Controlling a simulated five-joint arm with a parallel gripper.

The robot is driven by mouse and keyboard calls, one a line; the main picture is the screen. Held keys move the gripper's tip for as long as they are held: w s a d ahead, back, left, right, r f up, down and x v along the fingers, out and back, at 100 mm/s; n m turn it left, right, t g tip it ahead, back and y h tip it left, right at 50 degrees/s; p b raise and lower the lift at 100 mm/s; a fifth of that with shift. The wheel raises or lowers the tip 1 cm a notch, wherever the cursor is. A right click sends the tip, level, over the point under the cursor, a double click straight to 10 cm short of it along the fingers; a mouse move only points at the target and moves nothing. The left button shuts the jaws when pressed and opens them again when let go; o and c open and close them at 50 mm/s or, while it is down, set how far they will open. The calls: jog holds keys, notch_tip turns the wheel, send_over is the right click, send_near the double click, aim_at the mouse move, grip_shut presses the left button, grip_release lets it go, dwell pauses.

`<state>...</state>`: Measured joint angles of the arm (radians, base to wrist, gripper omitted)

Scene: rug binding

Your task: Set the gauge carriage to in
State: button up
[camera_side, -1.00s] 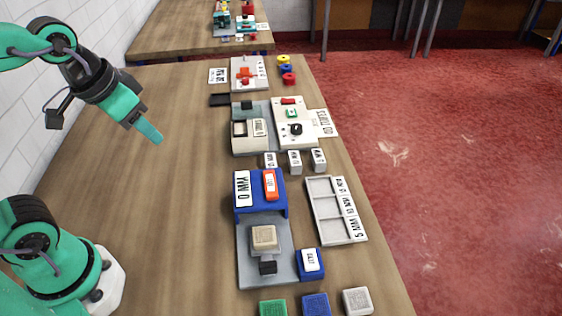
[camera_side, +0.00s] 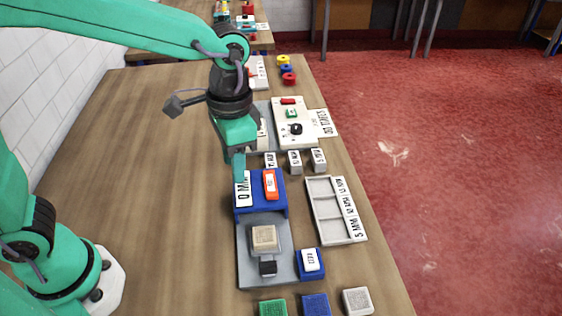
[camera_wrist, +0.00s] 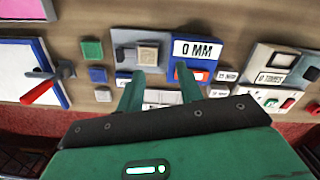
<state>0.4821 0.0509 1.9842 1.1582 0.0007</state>
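A grey gauge base (camera_side: 246,262) carries a beige block (camera_side: 264,238) with a small black knob (camera_side: 268,268) at its near end. I take the block and knob as the gauge carriage; no "in" mark is readable. Behind it, a blue housing (camera_side: 274,203) bears a white "0 MM" display (camera_side: 243,188) and an orange-red labelled key (camera_side: 270,184). My gripper (camera_side: 239,178) points down in front of the display in the side view, partly hiding it. In the wrist view its two fingers (camera_wrist: 159,70) are apart and empty, with the beige block (camera_wrist: 147,55) beyond them.
A blue block with a white key (camera_side: 310,262) sits beside the base. A pale tray (camera_side: 325,208) lies to the right. Several small blocks (camera_side: 295,162) and a white control panel (camera_side: 305,120) stand behind. Green, blue and grey blocks (camera_side: 356,300) line the near edge. Table at left is clear.

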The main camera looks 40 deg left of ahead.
aim_at(269, 264)
jog(key=s+d+f+m+g+y, duration=0.2)
jog(key=d+f+m+y, duration=0.1)
jog(key=d+f, duration=0.7)
jog(key=d, duration=0.3)
jog(key=shift+f+g, duration=0.2)
jog(key=shift+g, duration=0.1)
jog(key=shift+x, duration=3.9)
jog(key=shift+w, duration=0.1)
jog(key=shift+c, duration=0.3)
grip_shut()
